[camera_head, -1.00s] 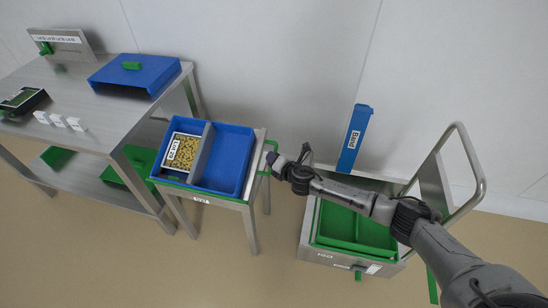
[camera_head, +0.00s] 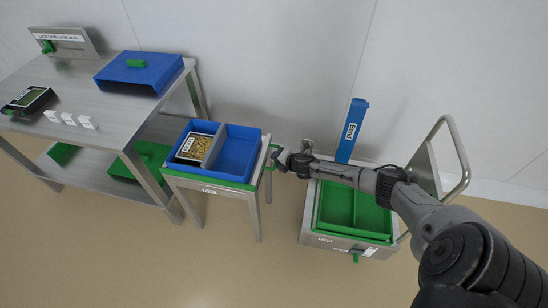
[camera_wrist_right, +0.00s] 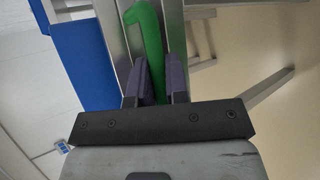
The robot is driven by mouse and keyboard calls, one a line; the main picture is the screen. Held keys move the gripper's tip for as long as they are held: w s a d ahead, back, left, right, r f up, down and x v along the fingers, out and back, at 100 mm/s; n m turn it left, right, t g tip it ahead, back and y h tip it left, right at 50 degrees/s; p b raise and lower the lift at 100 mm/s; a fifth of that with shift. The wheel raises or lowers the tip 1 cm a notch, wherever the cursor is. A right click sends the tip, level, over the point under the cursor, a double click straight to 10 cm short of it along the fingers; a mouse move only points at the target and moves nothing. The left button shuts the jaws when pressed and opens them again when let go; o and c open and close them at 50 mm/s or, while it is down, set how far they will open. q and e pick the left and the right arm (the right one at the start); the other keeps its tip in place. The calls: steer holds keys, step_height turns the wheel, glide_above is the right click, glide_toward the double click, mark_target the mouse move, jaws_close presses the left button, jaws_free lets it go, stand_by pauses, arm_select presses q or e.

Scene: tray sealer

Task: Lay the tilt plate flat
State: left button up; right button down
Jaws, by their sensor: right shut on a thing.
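The tilt plate (camera_head: 210,181) shows as a green rim under a blue two-compartment tray (camera_head: 241,153), on top of a small metal stand. Its tilt is hard to judge; it looks nearly level. A green handle (camera_head: 268,168) sticks out at the plate's right side. My right gripper (camera_head: 274,157) is at this handle. In the right wrist view, the right gripper's two fingers (camera_wrist_right: 154,80) are closed around the green handle bar (camera_wrist_right: 150,35). A labelled container of yellowish pieces (camera_head: 194,148) sits in the tray's left compartment. My left gripper is not in view.
A metal table (camera_head: 98,100) with a blue cover (camera_head: 139,72), a black tray (camera_head: 28,100) and small white blocks stands at left. A cart (camera_head: 340,243) with a green bin (camera_head: 353,212) and a tall blue labelled piece (camera_head: 352,130) stands right. Floor in front is clear.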

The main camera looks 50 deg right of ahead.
steer(key=c, duration=1.1)
jaws_free()
steer(key=shift+a+f, duration=0.1)
steer(key=shift+f, duration=0.1)
steer(key=shift+s+r, duration=0.15)
steer(key=shift+s+r+p, duration=0.2)
steer(key=shift+p, duration=0.1)
steer(key=p+v, duration=0.6)
steer(key=v, duration=0.7)
steer(key=shift+f, duration=0.1)
